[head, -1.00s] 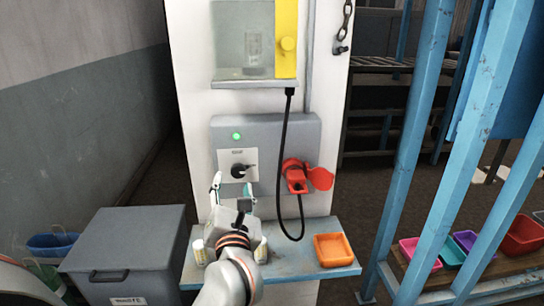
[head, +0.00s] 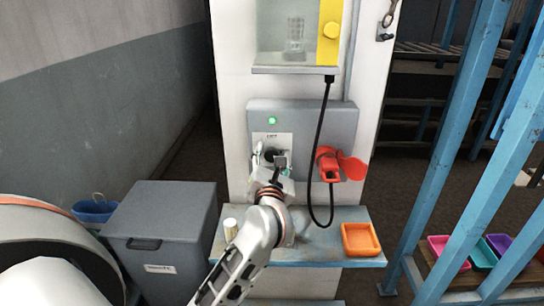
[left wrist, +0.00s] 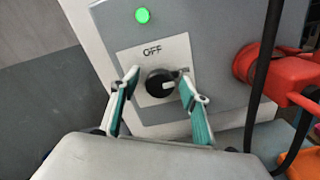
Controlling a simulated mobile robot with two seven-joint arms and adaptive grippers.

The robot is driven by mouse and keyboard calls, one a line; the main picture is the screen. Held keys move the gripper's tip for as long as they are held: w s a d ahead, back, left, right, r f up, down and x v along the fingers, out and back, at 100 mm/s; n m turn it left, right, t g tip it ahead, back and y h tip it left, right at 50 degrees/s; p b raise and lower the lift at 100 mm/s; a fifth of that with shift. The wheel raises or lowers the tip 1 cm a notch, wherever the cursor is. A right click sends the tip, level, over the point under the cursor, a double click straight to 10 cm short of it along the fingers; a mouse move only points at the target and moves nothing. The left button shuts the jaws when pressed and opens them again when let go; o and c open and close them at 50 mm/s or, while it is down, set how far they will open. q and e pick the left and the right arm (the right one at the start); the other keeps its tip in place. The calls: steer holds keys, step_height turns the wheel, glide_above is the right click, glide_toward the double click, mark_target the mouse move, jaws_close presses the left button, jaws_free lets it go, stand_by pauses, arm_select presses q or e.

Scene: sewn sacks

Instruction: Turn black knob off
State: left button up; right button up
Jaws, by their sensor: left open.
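The black knob (left wrist: 160,83) sits on a white plate (left wrist: 155,62) marked OFF at its top, on a grey box (head: 335,122). In the left wrist view its pale pointer mark points to the right, away from the OFF label. A green lamp (head: 272,120) glows above the plate; it also shows in the left wrist view (left wrist: 142,15). My left gripper (left wrist: 160,90) is open, one finger on each side of the knob, with gaps between fingers and knob. In the head view the gripper (head: 268,158) partly hides the knob. My right gripper is not in view.
A red plug and socket (head: 330,166) with a hanging black cable (head: 311,165) lies right of the plate. A shelf below holds an orange tray (head: 361,239) and a pale cup (head: 230,228). A grey bin (head: 160,225) stands at left, blue posts at right.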

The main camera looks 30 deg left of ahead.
arm_select(q)
steer(key=c, duration=1.1)
